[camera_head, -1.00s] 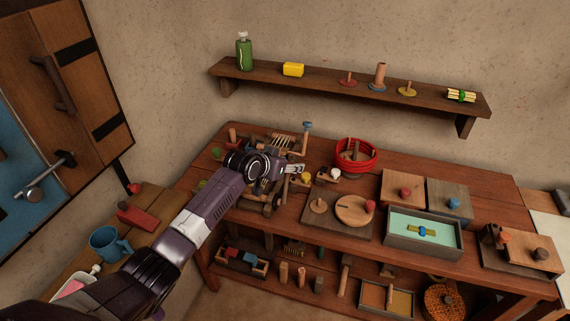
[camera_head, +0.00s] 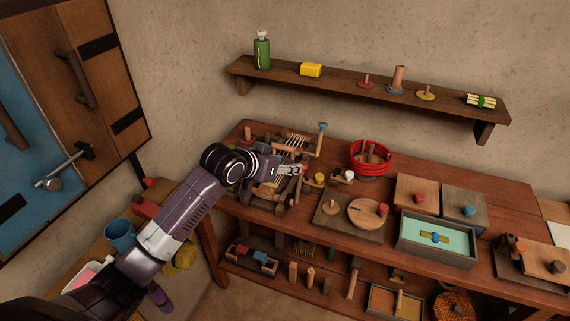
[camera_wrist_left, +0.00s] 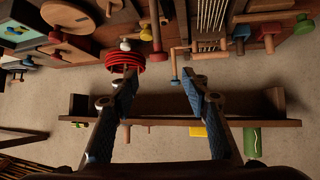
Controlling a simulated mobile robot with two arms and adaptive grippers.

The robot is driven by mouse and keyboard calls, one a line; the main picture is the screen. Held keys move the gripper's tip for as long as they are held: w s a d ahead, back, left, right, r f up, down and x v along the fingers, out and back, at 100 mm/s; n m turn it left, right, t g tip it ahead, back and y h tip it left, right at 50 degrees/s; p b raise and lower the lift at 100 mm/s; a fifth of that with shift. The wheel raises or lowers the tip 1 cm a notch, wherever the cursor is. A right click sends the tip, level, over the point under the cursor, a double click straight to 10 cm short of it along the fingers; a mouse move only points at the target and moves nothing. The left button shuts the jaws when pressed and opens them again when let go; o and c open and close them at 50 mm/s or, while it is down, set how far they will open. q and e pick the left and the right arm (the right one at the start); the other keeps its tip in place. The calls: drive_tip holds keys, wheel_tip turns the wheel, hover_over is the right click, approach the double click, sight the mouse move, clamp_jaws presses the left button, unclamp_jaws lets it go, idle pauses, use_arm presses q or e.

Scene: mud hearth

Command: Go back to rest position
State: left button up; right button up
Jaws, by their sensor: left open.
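My left gripper (camera_head: 290,169) is above the left part of the wooden workbench (camera_head: 330,260), over several small wooden items. In the left wrist view its two fingers (camera_wrist_left: 155,90) are spread apart with nothing between them, and the wall shelf shows beyond them. The red coil basket (camera_head: 370,158) stands to the right of the gripper, apart from it. It also shows in the left wrist view (camera_wrist_left: 125,62), near one finger. My right gripper is in neither view.
A wall shelf (camera_head: 345,82) holds a green bottle (camera_head: 262,52), a yellow block (camera_head: 311,70) and several pegs. A teal-lined tray (camera_head: 437,238) and lidded boxes crowd the bench's right side. A blue mug (camera_head: 120,233) stands at left, near my arm. A cabinet (camera_head: 90,70) is on the left wall.

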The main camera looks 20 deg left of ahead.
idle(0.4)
use_arm(q)
drive_tip(key=s+d+f+g, duration=0.2)
drive_tip(key=s+f, duration=0.4)
drive_tip(key=s, duration=0.2)
drive_tip(key=s+d+f+g, duration=0.1)
drive_tip(key=s+d+f, duration=0.2)
drive_tip(key=s+f, duration=0.4)
drive_tip(key=s+a+f+g+y, duration=0.1)
drive_tip(key=s+a+g, duration=0.1)
drive_tip(key=s, duration=1.1)
drive_tip(key=s+a+f+g+y, duration=0.1)
drive_tip(key=s+g+y, duration=0.1)
drive_tip(key=s, duration=1)
wheel_tip(320, 180, down, 29)
drive_tip(key=s+g+b, duration=0.1)
drive_tip(key=s+b, duration=0.1)
drive_tip(key=s+a+f+g+b, duration=0.1)
drive_tip(key=s+a+f, duration=0.2)
drive_tip(key=s+f, duration=1.4)
drive_tip(key=shift+s+f+g, duration=0.15)
drive_tip(key=shift+f+g, duration=0.05)
drive_tip(key=shift+g, duration=0.1)
